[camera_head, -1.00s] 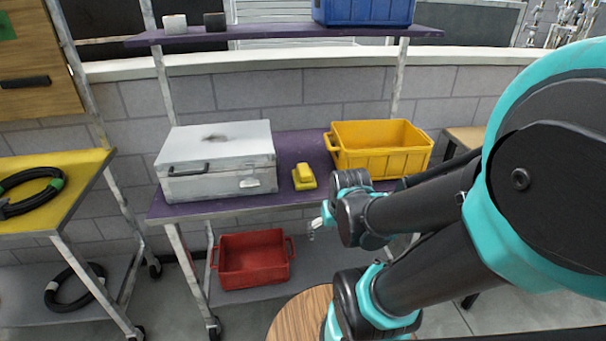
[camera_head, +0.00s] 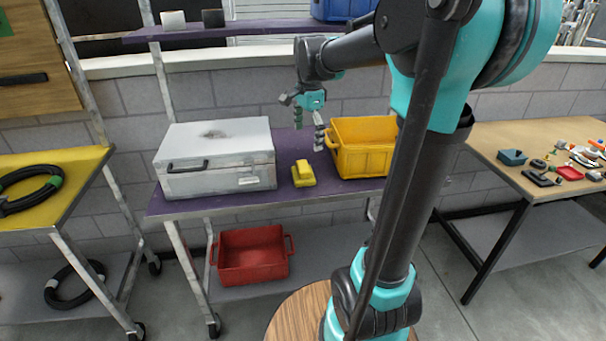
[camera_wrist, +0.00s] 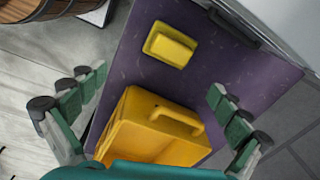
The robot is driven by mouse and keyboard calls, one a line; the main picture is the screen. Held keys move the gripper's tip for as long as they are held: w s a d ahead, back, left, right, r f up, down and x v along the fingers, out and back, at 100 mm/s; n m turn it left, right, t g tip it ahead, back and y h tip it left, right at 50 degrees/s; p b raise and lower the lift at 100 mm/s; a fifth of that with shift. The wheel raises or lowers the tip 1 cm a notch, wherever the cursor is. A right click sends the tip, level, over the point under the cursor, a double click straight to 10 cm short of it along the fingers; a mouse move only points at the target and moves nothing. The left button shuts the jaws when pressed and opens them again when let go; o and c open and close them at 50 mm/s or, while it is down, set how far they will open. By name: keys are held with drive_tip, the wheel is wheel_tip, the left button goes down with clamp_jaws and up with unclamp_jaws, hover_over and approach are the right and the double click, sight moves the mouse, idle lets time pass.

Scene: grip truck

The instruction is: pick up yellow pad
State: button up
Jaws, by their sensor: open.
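The yellow pad (camera_head: 303,173) lies on the purple shelf (camera_head: 230,204), between the silver case and the yellow bin. It also shows in the wrist view (camera_wrist: 170,45), at the upper middle, lying flat and unobstructed. My gripper (camera_head: 309,134) is above the shelf, higher than the pad, pointing down near the left side of the yellow bin. The pad is apart from the fingers.
A yellow bin (camera_head: 362,163) stands right of the pad; its handle also shows in the wrist view (camera_wrist: 150,140), below the pad. A silver case (camera_head: 215,157) stands to the left. A purple upper shelf (camera_head: 240,31) is above. A red bin (camera_head: 252,258) sits on the lower shelf.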

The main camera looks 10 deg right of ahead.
sight(303, 165)
wheel_tip(303, 165, up, 4)
drive_tip(key=w+m, duration=0.3)
drive_tip(key=shift+g, duration=0.3)
drive_tip(key=f, duration=0.8)
drive_tip(key=a+f, duration=0.1)
drive_tip(key=f, duration=0.3)
drive_tip(key=shift+s+f, duration=0.15)
drive_tip(key=shift+s, duration=0.05)
drive_tip(key=shift+w+f, duration=0.15)
drive_tip(key=shift+f, duration=2.5)
drive_tip(key=shift+c, duration=0.5)
drive_tip(key=c, duration=1)
drive_tip(key=shift+c, duration=0.4)
drive_tip(key=shift+r, duration=0.1)
